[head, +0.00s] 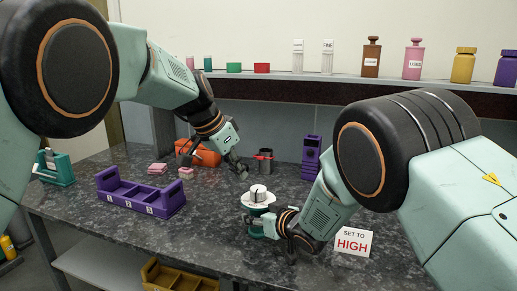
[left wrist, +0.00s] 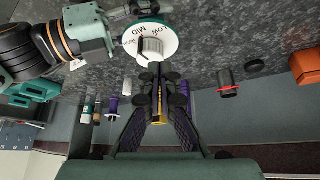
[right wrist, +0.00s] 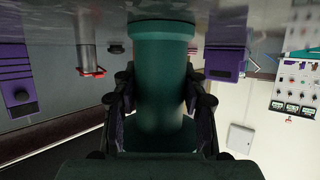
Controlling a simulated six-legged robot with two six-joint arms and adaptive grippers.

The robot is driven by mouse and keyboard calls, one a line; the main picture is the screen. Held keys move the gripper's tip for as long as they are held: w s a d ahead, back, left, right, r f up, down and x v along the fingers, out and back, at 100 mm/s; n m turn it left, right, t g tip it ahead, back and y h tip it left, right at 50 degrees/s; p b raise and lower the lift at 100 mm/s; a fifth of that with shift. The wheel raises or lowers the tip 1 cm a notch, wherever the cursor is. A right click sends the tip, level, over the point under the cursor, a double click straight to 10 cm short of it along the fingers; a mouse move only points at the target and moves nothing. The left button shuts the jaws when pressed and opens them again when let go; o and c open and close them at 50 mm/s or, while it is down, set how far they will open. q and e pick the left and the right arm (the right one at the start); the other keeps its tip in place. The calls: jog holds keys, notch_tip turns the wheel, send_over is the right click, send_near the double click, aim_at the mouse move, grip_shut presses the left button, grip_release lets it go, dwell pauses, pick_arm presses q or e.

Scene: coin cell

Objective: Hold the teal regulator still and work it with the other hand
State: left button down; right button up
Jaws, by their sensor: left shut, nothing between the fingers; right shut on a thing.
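The teal regulator (head: 254,232) stands on the dark speckled table, with a white dial plate and a light ribbed knob (head: 258,193) on top. In the left wrist view, the knob (left wrist: 151,47) sits on the dial (left wrist: 172,40), where LOW and MID can be read. My right gripper (head: 268,222) is shut around the regulator's body; the teal cylinder (right wrist: 160,85) fills the space between its fingers in the right wrist view. My left gripper (head: 241,172) is shut and empty, just behind and above the knob; its tips (left wrist: 160,88) look apart from the knob.
A sign (head: 354,241) reading SET TO HIGH stands right of the regulator. Bottles line the shelf (head: 300,80) behind.

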aim_at(258, 193)
pick_arm(q)
jog(key=shift+r, duration=0.75)
jog(key=shift+s+d+f, duration=0.35)
jog(key=shift+d+f, duration=0.05)
jog(key=shift+f, duration=0.6)
jog(key=shift+s+d+f, duration=0.35)
jog(key=shift+f, duration=0.65)
jog(key=shift+s+d+f, duration=0.35)
jog(key=shift+d+f, duration=0.05)
jog(key=shift+f, duration=0.6)
jog(key=shift+w+d, duration=0.15)
jog(key=shift+w, duration=0.1)
